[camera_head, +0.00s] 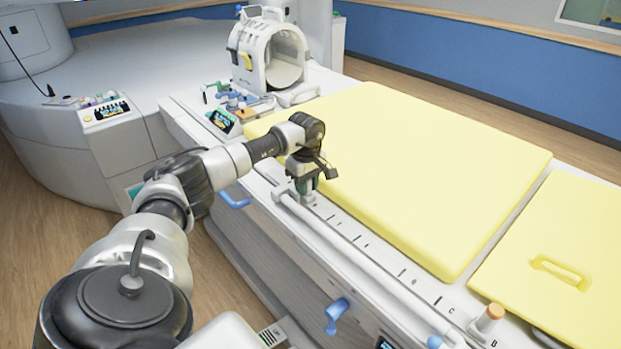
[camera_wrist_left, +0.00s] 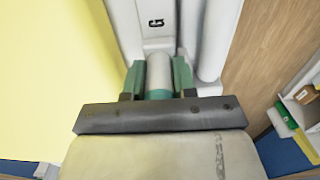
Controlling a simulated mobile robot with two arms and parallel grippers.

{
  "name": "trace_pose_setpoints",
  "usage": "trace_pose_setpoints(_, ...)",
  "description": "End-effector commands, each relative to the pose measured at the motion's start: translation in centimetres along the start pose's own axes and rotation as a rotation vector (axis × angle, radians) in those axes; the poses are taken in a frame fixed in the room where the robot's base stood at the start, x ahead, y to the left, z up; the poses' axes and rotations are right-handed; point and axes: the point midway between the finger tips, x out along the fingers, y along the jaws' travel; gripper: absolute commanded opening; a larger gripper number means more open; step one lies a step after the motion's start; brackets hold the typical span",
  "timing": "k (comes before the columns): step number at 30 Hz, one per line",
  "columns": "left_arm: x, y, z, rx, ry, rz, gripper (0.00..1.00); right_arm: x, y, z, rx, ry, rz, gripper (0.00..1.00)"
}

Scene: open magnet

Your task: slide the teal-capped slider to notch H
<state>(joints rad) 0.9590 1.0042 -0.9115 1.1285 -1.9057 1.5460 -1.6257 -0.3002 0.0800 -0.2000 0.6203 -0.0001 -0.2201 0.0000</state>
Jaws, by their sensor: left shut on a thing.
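The teal-capped slider (camera_wrist_left: 158,75) stands between the two green fingers of my left gripper (camera_wrist_left: 157,80), which is shut on it. It shows as a pale post with a teal band near the palm. In the head view my left gripper (camera_head: 305,185) is at the lettered rail (camera_head: 365,245) along the bed's near edge, beside the large yellow pad. The letter G (camera_wrist_left: 156,23) is on the rail just beyond the slider in the wrist view. Notch H cannot be made out; the gripper hides part of the rail. My right gripper is not in view.
An orange-capped slider (camera_head: 489,318) stands farther right along the rail, near letter B. The yellow pad (camera_head: 420,160) borders the rail. Blue handles (camera_head: 337,315) stick out from the bed's side. A white ring-shaped coil (camera_head: 268,55) stands at the bed's far left end.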

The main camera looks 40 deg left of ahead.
Motion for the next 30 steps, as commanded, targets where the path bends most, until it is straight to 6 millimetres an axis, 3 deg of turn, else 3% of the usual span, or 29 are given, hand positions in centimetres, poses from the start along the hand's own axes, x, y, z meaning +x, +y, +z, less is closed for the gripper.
trace_pose_setpoints(5, -0.2, 0.0, 0.0, 0.001, 0.001, 0.002, 0.0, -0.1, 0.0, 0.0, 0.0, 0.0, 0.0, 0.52)
trace_pose_setpoints(6, -0.2, 0.0, 0.0, 0.001, 0.001, 0.002, 0.28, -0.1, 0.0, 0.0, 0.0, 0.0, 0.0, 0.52)
trace_pose_setpoints(11, -0.1, 0.0, 0.0, 0.001, 0.001, 0.001, 0.52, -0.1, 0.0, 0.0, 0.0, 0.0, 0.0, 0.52)
trace_pose_setpoints(22, -0.8, 0.1, 0.0, 0.001, 0.001, 0.002, 0.52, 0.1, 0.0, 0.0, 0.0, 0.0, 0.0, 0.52)
trace_pose_setpoints(30, -5.8, 0.1, 0.0, 0.002, 0.003, 0.006, 0.52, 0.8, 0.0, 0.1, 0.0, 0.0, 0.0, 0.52)
